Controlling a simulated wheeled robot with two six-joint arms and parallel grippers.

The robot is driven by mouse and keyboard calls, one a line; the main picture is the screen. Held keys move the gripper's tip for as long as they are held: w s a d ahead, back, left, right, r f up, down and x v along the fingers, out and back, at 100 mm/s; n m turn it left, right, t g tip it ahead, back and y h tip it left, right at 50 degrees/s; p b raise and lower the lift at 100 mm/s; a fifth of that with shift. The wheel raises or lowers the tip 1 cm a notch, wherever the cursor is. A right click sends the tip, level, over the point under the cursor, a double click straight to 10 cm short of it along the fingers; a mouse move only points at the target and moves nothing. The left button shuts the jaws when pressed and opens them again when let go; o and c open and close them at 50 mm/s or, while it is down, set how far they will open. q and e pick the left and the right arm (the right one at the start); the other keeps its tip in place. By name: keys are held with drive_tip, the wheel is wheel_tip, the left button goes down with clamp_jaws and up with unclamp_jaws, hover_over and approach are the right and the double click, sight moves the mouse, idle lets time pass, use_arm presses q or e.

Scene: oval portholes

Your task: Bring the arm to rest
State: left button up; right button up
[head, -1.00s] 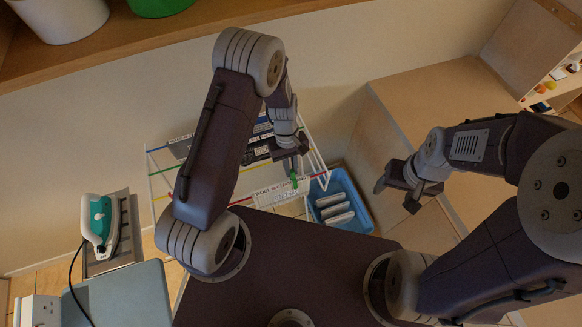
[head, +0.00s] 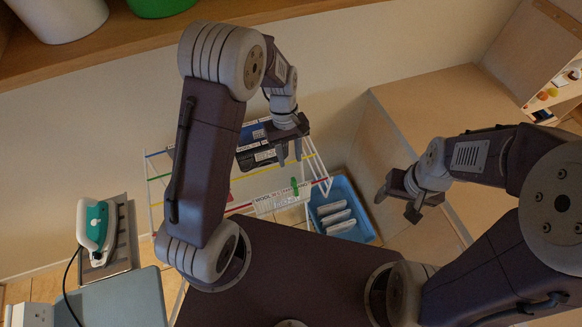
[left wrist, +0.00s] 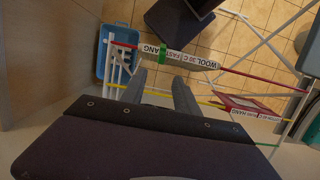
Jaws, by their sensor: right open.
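My left gripper (head: 290,161) is above the drying rack (head: 152,190), its two fingers apart with nothing between them. In the left wrist view the fingers (left wrist: 160,82) also stand apart and empty, pointing toward the rack's rods. A green clip (head: 294,186) sits on the white label strip (head: 275,201) marked WOOL, below and apart from the left gripper; it also shows in the left wrist view (left wrist: 163,50). My right gripper (head: 396,206) is open and empty at the right, beside the wooden counter.
A blue basket (head: 369,226) with several white items stands on the floor right of the rack. A teal-and-white iron (head: 95,228) is at the left, near a blue-grey board (head: 125,297). A wooden shelf (head: 230,12) runs overhead. The wooden counter (head: 430,100) is mostly bare.

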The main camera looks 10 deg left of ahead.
use_arm(q)
drive_tip(key=shift+r, duration=0.35)
drive_tip(key=shift+w, duration=0.1)
